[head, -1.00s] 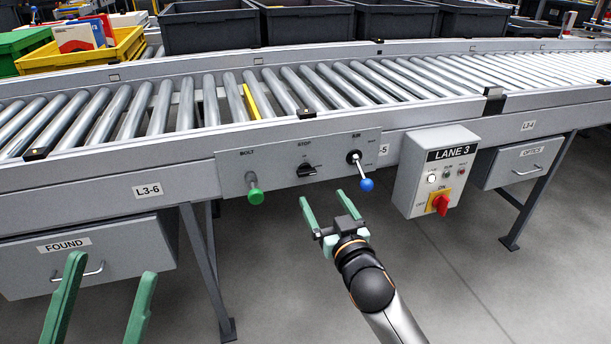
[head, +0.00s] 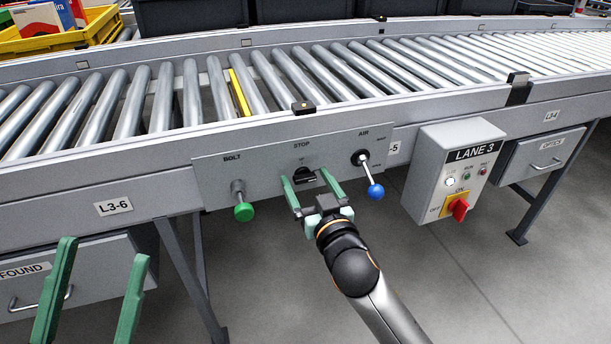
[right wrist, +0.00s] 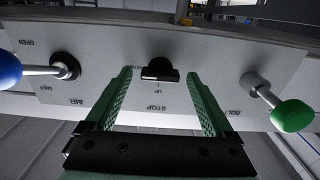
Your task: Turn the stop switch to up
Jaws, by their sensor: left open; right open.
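The stop switch (head: 304,175) is a black rotary knob on the grey panel (head: 215,180), under the word STOP. The right wrist view shows the panel upside down, with the knob (right wrist: 160,73) lying crosswise. A white mark is at the knob's left end there, and the UP label sits below its middle. My right gripper (head: 306,178) is open, its green fingers on either side of the knob. Gaps show between knob and fingers in the right wrist view. A label beside the left finger is partly hidden. My left gripper (head: 105,250) is open and empty at lower left.
A green-tipped BOLT plunger (head: 243,211) is left of the switch; a blue-tipped AIR lever (head: 375,191) is right. A LANE 3 box (head: 452,170) with a red knob (head: 459,209) hangs further right. The roller conveyor (head: 330,85) runs above. Space below the panel is open.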

